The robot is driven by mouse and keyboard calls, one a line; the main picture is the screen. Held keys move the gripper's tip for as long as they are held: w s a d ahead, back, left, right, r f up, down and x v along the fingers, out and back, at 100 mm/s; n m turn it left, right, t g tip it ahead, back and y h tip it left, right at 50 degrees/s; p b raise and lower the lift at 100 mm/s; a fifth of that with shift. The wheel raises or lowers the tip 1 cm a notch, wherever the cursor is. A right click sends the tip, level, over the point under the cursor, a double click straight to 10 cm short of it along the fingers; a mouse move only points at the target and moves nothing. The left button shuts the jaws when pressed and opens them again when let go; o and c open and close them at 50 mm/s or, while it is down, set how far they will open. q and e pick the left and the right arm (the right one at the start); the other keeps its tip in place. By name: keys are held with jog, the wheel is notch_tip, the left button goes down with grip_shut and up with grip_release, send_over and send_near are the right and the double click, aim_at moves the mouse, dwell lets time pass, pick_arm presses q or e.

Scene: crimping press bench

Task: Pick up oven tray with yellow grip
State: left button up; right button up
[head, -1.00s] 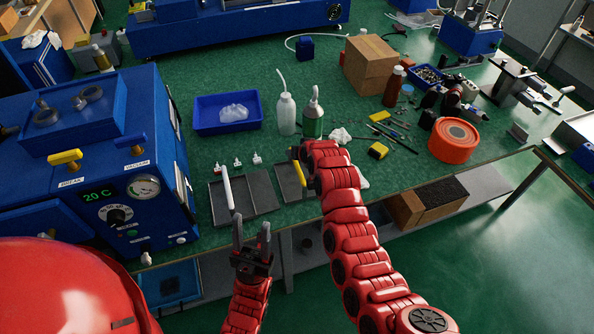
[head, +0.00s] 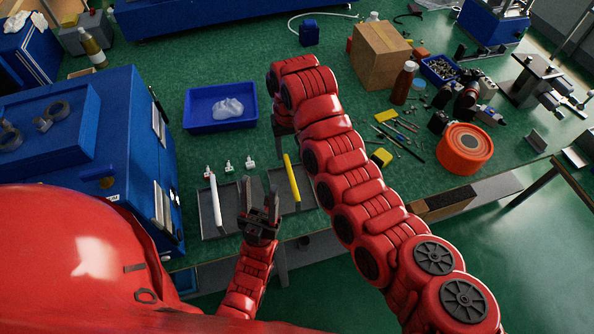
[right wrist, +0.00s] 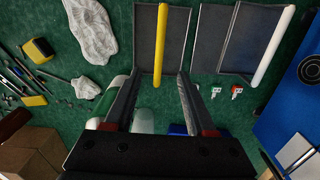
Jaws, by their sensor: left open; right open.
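The dark grey oven tray (head: 307,192) with the yellow grip (head: 292,180) lies on the green bench near its front edge. In the right wrist view the tray (right wrist: 177,45) and yellow grip (right wrist: 160,45) are ahead of my open, empty right gripper (right wrist: 160,74), the grip lined up between its fingertips. A similar tray (head: 230,212) with a white grip (head: 214,200) lies to the left. My left gripper (head: 259,191) is open and empty, in front of the trays in the picture, covering part of them.
A blue bin (head: 222,123) stands farther back. A blue oven (head: 90,140) bounds the left side. An orange spool (head: 464,150), tools and a cardboard box (head: 381,56) occupy the right.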

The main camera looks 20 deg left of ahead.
jog(key=b, duration=0.5)
send_over(291, 176)
jog(key=f, duration=0.7)
jog(key=shift+s+f, duration=0.25)
jog(key=shift+s, duration=0.1)
jog(key=f+p, duration=0.1)
jog(key=f, duration=0.2)
jog(key=shift+w+p, duration=0.2)
jog(key=shift+p, duration=0.1)
jog(key=shift+s+f, duration=0.1)
jog(key=shift+f, duration=0.4)
jog(key=shift+w+f+p, duration=0.15)
jog(key=shift+f+p, duration=0.25)
jog(key=shift+f, duration=0.25)
jog(key=shift+w+f+p, duration=0.15)
jog(key=shift+f+p, duration=0.25)
jog(key=shift+f, duration=1.6)
jog(key=shift+c, duration=0.3)
grip_shut()
jog(key=shift+w, duration=0.1)
